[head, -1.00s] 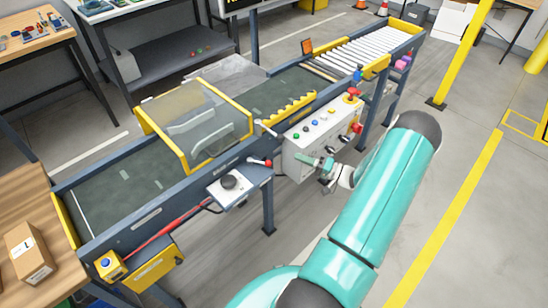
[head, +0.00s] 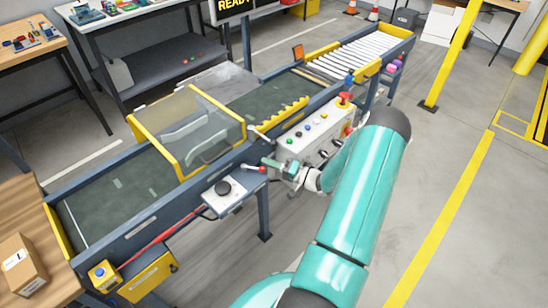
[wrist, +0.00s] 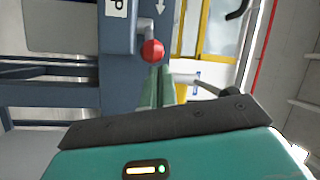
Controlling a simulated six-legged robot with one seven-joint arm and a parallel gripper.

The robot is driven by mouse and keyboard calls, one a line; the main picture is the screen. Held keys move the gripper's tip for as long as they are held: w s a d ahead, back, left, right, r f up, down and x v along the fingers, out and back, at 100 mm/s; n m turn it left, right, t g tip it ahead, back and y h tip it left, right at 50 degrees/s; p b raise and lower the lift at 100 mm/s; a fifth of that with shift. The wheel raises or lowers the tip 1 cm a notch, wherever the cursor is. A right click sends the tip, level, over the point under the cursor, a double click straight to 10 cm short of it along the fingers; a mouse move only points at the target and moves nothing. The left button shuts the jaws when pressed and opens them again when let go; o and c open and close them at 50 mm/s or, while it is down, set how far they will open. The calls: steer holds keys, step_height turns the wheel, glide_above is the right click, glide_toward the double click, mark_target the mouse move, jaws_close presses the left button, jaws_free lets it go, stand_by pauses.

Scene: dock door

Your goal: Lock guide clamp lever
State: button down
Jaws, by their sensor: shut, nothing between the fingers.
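The clamp lever is a short silver lever with a red ball knob (head: 262,169), on the near side rail of the conveyor. In the wrist view the red knob (wrist: 152,50) sits at the end of its silver stem, by a blue-grey plate with a white P label and an arrow. My gripper (head: 272,163) is shut and empty, its green fingers right beside the knob. In the wrist view the fingertips (wrist: 156,70) lie just below the knob in the picture; I cannot tell whether they touch it.
A control box (head: 310,135) with coloured buttons and a red stop button stands right of the gripper. A small plate with a black knob (head: 223,187) is left of it. A yellow-framed clear guard (head: 195,125) covers the belt. Floor on the right is open.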

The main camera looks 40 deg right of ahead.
mark_target(264, 181)
steer(key=shift+s+a+f, duration=0.1)
steer(key=shift+s+a, duration=0.05)
steer(key=shift+a, duration=0.1)
steer(key=shift+s+a+m+t+h, duration=0.35)
steer(key=shift+m+h, duration=0.35)
steer(key=shift+h, duration=0.2)
steer(key=shift+s+a+m+t+h, duration=0.25)
steer(key=shift+m+h, duration=0.2)
steer(key=shift+h, duration=0.3)
steer(key=shift+s+a+m+t+h, duration=0.15)
steer(key=shift+a+m+h, duration=0.25)
steer(key=shift+h, duration=0.3)
steer(key=shift+s+a+m+t+h, duration=0.1)
steer(key=shift+s+a+m+h, duration=0.15)
steer(key=shift+m+h, duration=0.35)
steer(key=shift+s+a+h, duration=0.25)
steer(key=shift+a, duration=0.75)
steer(key=shift+a, duration=0.2)
